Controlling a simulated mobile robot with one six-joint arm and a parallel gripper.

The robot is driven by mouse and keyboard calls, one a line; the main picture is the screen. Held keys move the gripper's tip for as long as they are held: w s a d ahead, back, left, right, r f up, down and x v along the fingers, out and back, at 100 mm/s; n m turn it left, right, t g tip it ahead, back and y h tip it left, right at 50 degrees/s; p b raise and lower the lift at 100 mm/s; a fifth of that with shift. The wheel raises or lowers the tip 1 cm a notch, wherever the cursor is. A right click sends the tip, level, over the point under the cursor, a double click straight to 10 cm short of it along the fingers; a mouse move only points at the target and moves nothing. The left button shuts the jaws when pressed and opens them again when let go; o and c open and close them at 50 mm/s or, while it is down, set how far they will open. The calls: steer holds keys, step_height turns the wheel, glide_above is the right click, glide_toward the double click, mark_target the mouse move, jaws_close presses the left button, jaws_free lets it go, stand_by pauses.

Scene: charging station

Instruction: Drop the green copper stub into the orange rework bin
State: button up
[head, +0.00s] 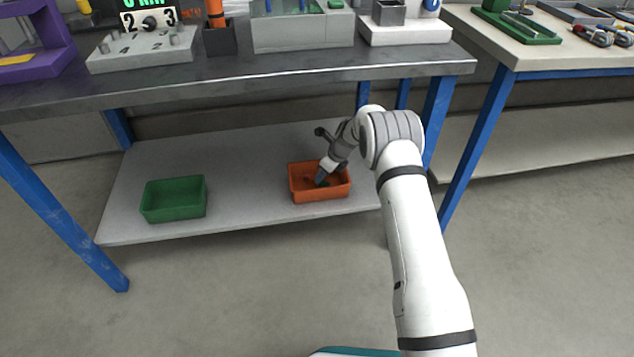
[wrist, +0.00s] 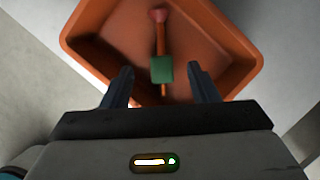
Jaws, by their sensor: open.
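The orange rework bin (head: 320,195) stands on the lower shelf of the workbench, and it fills the upper part of the wrist view (wrist: 220,45). The green copper stub (wrist: 162,70) shows in the wrist view as a green block with a copper-coloured rod, inside the outline of the bin. Whether it touches the bin floor is hard to tell. My gripper (wrist: 161,88) is open, its two fingers apart on either side of the stub's green part, with gaps visible. In the head view my gripper (head: 321,178) points down at the bin.
A green bin (head: 174,200) stands on the same lower shelf (head: 245,165) to the left, with bare shelf between the bins. The bench top (head: 230,75) overhangs the shelf. Blue legs (head: 440,110) stand right of my arm.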

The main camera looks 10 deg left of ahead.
steer(key=shift+r, duration=0.1)
steer(key=p+v, duration=0.3)
steer(key=v, duration=0.4)
steer(key=shift+d+r, duration=0.15)
steer(key=shift+r, duration=0.1)
steer(key=shift+s, duration=0.1)
